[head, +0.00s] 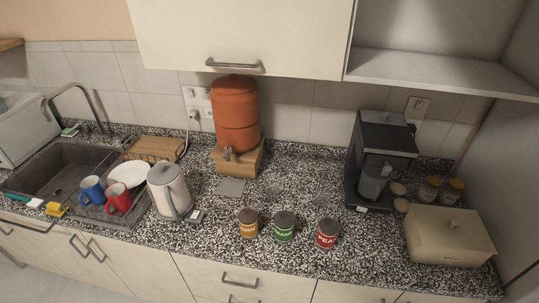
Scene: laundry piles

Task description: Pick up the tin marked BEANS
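Three tins with grey lids stand in a row near the front edge of the counter. The left one is an orange-brown tin (248,228). The middle one is a green tin (284,233). The right one is a red tin (326,239), whose label looks like it starts with PEA. The labels on the orange-brown and green tins are too small to read surely, so I cannot tell for certain which is marked BEANS. The tins stand upright and apart. Neither of my grippers is in view.
A kettle (170,192) stands left of the tins, beside a dish rack with a blue mug (92,190) and a red mug (118,199). An orange water dispenser (236,112), coffee machine (382,155) and beige box (449,237) stand behind and right.

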